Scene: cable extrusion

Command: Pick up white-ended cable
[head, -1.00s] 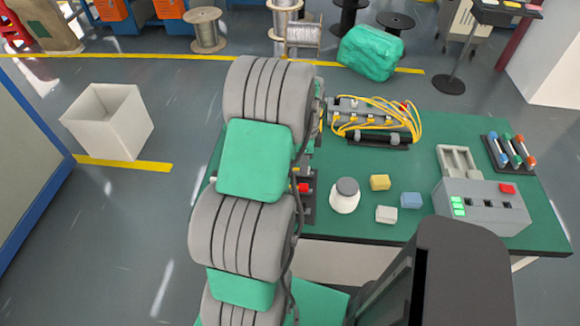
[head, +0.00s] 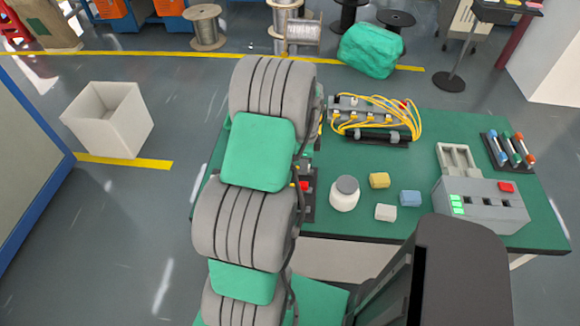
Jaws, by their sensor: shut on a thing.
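My arm reaches up the left part of the head view and covers the left part of the green table (head: 470,130). My gripper is hidden behind the arm links, so its jaws and anything between them do not show. Several yellow cables (head: 413,115) loop over a grey rack (head: 345,103) at the back of the table, just right of my arm. A dark bar (head: 380,137) lies in front of the rack. I cannot make out which cable has white ends.
A white jar (head: 344,195) and yellow (head: 379,180), white (head: 385,212) and blue (head: 410,198) blocks stand mid-table. A grey device (head: 485,205) and a tube rack (head: 508,150) are at the right. A white bin (head: 108,120) stands on the floor at left.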

